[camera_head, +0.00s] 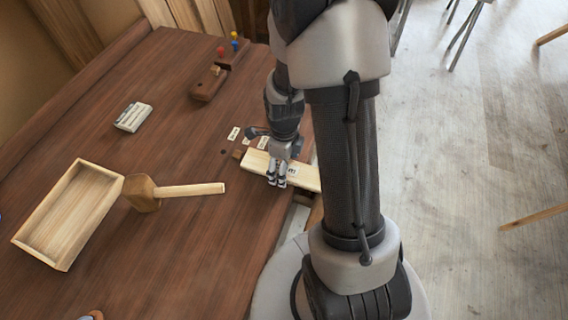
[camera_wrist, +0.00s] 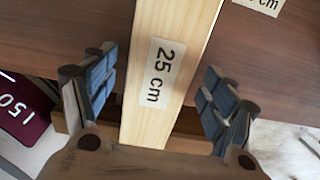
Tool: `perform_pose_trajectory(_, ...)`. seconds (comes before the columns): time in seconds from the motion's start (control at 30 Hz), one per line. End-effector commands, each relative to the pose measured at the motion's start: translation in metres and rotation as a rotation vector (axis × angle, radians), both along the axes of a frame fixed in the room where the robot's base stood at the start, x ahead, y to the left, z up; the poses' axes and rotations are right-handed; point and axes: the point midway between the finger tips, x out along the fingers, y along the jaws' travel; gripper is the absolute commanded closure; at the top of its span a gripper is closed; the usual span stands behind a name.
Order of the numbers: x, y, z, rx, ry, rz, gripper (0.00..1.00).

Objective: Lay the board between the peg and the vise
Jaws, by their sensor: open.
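The pale wooden board (camera_head: 304,175) lies on the dark workbench near its right edge. In the wrist view the board (camera_wrist: 172,40) carries a "25 cm" label and runs between my fingers. A small brown block (camera_head: 238,154), which looks like the peg, is by the board's left end; I cannot tell whether they touch. My gripper (camera_head: 277,181) is open over the board; in the wrist view its fingers (camera_wrist: 158,88) are on either side, with gaps. The vise is not clearly visible; my arm covers part of the bench edge there.
A mallet (camera_head: 145,192), a shallow wooden tray (camera_head: 38,225) and a pale grey block (camera_head: 133,117) are on the bench's left half. A wooden plane-like tool (camera_head: 208,86) is farther back. Small labels (camera_head: 233,133) lie near the board. The front middle of the bench is clear.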

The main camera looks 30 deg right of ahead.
Motion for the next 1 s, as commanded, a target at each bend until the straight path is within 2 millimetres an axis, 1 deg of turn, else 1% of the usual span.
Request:
perform_pose_trajectory(0.2, 0.0, 0.0, 0.001, 0.0, 0.0, 0.0, 0.22)
perform_pose_trajectory(0.27, 0.0, 0.0, 0.004, 0.0, 0.0, 0.0, 0.22)
perform_pose_trajectory(0.33, 0.001, 0.0, 0.011, -0.001, -0.003, 0.0, 0.22)
perform_pose_trajectory(0.47, 0.001, 0.0, 0.036, -0.002, -0.005, 0.0, 0.22)
perform_pose_trajectory(0.6, 0.002, -0.001, 0.069, -0.001, -0.006, 0.0, 0.22)
perform_pose_trajectory(0.7, 0.001, 0.0, 0.089, -0.001, -0.005, 0.0, 0.22)
perform_pose_trajectory(0.8, 0.001, 0.0, 0.105, -0.001, -0.003, 0.0, 0.22)
perform_pose_trajectory(1.0, 0.0, 0.0, 0.123, -0.001, -0.003, 0.008, 0.22)
